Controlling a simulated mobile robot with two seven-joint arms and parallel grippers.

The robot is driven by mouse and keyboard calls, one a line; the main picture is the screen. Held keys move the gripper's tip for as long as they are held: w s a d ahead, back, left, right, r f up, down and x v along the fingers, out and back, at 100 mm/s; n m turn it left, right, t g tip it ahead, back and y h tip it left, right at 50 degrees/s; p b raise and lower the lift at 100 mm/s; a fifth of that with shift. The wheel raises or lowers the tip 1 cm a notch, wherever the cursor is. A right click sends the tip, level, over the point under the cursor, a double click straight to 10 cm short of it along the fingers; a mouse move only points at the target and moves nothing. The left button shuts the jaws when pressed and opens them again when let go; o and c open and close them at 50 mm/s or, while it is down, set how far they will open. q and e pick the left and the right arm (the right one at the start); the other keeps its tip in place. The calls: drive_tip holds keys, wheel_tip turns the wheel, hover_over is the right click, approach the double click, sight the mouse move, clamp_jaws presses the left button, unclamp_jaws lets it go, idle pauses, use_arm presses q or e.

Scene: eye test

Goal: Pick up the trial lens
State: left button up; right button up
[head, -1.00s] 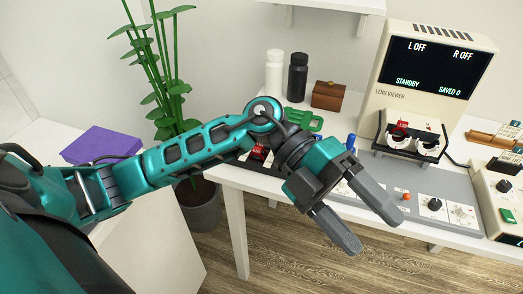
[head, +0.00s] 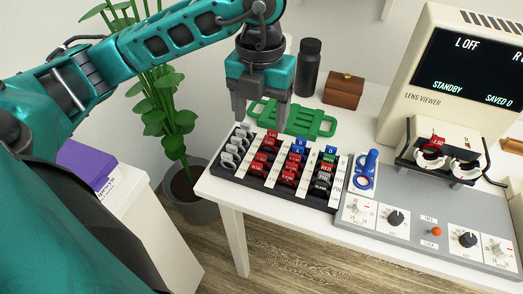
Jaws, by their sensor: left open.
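Several trial lenses stand in rows in a black rack (head: 262,184) on the white table. Some have red tabs, such as one red lens (head: 264,155); others are dark, such as a black lens (head: 322,183), and the left column has pale grey ring-shaped pieces (head: 232,149). Which lens is meant I cannot tell. My left gripper (head: 260,119) is open and empty, pointing down above the back left of the rack, apart from the lenses. My right gripper is not in view.
A green tray with handles (head: 325,127) lies behind the rack. Behind are a black bottle (head: 309,66), a brown box (head: 343,91) and the lens viewer (head: 424,102).

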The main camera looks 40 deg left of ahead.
sight(261, 155)
use_arm(q)
wheel_tip(261, 155, down, 12)
drive_tip(key=shift+s+b, duration=0.15)
drive_tip(key=shift+b, duration=0.3)
drive_tip(key=shift+c, duration=0.4)
drive_tip(key=c, duration=1)
drive_tip(key=shift+r, duration=0.1)
drive_tip(key=shift+c, duration=0.2)
